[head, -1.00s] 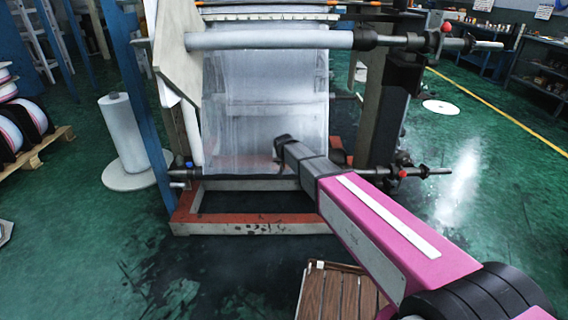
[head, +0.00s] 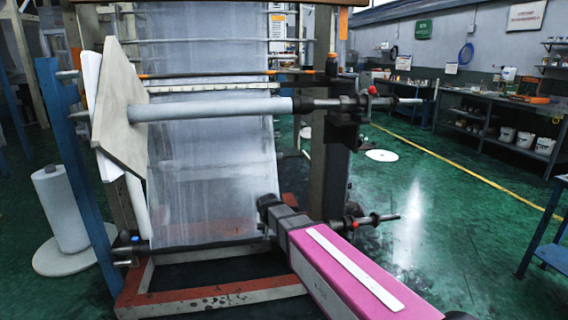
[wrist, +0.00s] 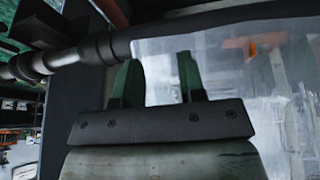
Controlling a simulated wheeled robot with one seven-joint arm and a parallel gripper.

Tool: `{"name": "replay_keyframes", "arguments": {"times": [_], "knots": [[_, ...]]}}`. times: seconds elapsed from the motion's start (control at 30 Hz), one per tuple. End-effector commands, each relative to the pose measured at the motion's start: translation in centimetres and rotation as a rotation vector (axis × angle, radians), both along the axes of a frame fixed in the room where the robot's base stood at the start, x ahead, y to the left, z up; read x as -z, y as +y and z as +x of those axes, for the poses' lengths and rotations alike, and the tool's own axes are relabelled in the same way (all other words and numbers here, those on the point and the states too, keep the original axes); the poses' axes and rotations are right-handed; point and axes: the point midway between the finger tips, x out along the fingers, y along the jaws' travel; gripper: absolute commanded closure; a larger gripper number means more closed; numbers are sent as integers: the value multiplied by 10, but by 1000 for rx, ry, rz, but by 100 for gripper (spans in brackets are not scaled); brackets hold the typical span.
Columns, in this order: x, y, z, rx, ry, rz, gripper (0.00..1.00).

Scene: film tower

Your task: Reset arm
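My arm, pink with a white strip, reaches from the lower right of the head view toward the film tower. My gripper (head: 266,203) is at its far end, dark and small there, in front of the lower part of the clear film sheet (head: 210,150). In the wrist view my gripper (wrist: 157,76) shows two dark green fingers standing apart, with nothing seen held between them. The film (wrist: 225,65) and a dark roller bar (wrist: 200,32) lie beyond the fingers. Whether the gripper touches the film cannot be told.
A grey roller (head: 215,108) crosses the tower, its shaft sticking out right. A lower shaft end (head: 375,218) sits close to my arm. A white roll (head: 62,208) stands at left. Open green floor (head: 430,235) lies right, before shelves (head: 490,130).

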Motion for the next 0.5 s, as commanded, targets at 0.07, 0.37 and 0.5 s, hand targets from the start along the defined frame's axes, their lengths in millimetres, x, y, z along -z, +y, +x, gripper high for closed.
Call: {"name": "replay_keyframes", "arguments": {"times": [0.07, 0.37, 0.5], "knots": [[10, -46, -17, 29, 47, -14, 63], [38, -176, -80, 103, 224, -32, 63], [48, -226, -116, 133, 305, -23, 63]]}}
